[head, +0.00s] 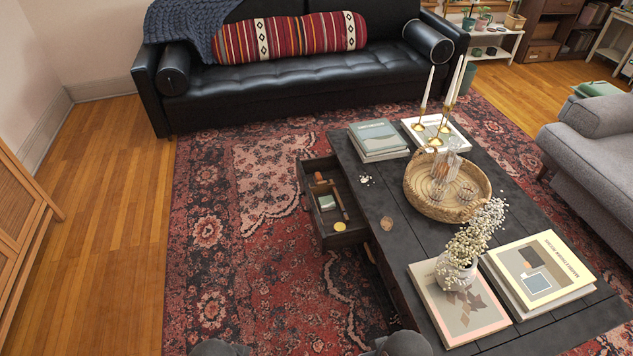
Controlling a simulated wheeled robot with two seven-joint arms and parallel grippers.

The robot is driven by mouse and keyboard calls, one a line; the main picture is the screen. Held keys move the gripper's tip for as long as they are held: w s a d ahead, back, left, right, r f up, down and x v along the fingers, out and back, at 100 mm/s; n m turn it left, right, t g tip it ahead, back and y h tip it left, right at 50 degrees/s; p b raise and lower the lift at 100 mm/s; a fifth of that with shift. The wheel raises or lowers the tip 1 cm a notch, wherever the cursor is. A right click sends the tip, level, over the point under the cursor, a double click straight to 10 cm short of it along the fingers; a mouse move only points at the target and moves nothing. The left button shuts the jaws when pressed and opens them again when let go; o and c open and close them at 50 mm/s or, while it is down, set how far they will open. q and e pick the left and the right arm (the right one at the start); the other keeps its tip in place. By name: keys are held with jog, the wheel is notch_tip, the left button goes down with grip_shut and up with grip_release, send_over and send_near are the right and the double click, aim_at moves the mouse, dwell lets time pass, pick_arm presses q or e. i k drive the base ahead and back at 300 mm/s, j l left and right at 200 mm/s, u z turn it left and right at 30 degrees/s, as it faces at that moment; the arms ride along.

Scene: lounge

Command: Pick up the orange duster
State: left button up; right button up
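The black coffee table (395,235) has a drawer (322,240) pulled open on its left side. In the drawer lies a small orange item (319,177) at the far end; it may be the orange duster, but it is too small to tell. Near it lie a greenish box-like item (327,202), a brown stick-like item (341,204) and a yellow round item (340,226). Only grey rounded parts of my arms show at the bottom edge. Neither of my grippers can be seen.
On the table stand a woven basket (482,209), books (378,140), a vase of white flowers (456,274) and thin candles. A black sofa (290,82) is behind, a grey armchair (590,150) at right. The patterned rug (235,260) left of the drawer is clear.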

aim_at(318, 177)
jog(key=i+j, duration=0.15)
jog(key=j, duration=0.25)
jog(key=i+j+z, duration=0.1)
jog(key=j, duration=0.3)
jog(key=i+j, duration=0.2)
jog(key=j, duration=0.2)
jog(key=i+j, duration=0.15)
jog(key=j, duration=0.25)
jog(key=i+j+z, duration=0.1)
jog(key=j, duration=0.35)
jog(key=i+j, duration=0.15)
jog(key=j, duration=0.25)
jog(key=i+j+z, duration=0.1)
jog(key=j, duration=0.35)
jog(key=i+j, duration=0.15)
jog(key=j, duration=0.25)
